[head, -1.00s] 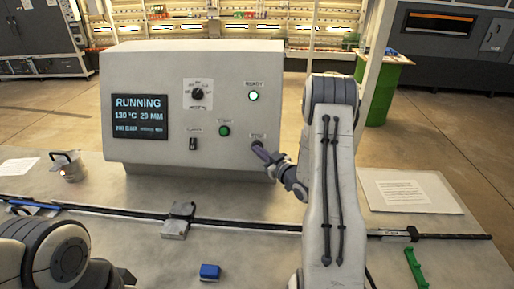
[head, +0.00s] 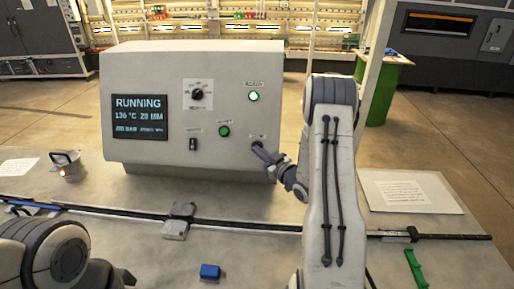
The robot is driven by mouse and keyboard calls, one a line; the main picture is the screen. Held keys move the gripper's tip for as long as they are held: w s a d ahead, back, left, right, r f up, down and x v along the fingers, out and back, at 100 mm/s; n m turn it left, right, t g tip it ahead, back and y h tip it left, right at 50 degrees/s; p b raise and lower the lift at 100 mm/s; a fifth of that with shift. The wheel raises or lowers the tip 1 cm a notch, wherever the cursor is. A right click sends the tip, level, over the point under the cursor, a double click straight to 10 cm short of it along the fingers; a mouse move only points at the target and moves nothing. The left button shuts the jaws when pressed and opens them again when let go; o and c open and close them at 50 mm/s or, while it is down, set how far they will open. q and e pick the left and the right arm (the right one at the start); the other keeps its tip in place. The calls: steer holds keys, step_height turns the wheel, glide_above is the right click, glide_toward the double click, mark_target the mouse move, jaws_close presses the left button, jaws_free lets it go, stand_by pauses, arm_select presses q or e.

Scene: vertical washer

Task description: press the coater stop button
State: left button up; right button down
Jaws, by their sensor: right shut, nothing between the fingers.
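The light grey control box (head: 160,80) stands on the table. Its display (head: 140,117) reads RUNNING, 130 °C and 20 MM. A green button (head: 224,131) and a lit green lamp (head: 253,96) show on its front. My right gripper (head: 259,149) is shut, its fingertips at the lower right of the panel under a small label too small to read. The fingers cover the button there, and I cannot tell whether they touch or press it. Of my left arm only a link shows at the lower left; its gripper is out of view.
A black knob (head: 197,94) and a small switch (head: 193,144) are also on the panel. A dark rail (head: 240,223) with a metal block (head: 178,222) crosses the table. A blue block (head: 210,271), green piece (head: 415,268) and paper sheet (head: 400,190) lie in front and right.

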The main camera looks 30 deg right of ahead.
stand_by(0.7)
steer(key=shift+w+d+f+b, duration=0.2)
steer(key=shift+w+b, duration=0.15)
steer(key=shift+b, duration=0.05)
steer(key=shift+w+d+f+b, duration=0.25)
steer(key=shift+w+d+b, duration=0.05)
steer(key=shift+w+b, duration=0.1)
stand_by(0.7)
steer(key=shift+s, duration=0.1)
steer(key=shift+s+a+r, duration=0.45)
steer(key=shift+s+a, duration=0.05)
steer(key=shift+s, duration=0.15)
steer(key=s+a+r, duration=0.1)
steer(key=s+a+r+p, duration=0.1)
steer(key=s, duration=0.1)
steer(key=shift+s+a+r, duration=0.1)
steer(key=shift+s+a, duration=0.2)
steer(key=shift+a, duration=0.05)
stand_by(0.3)
stand_by(0.7)
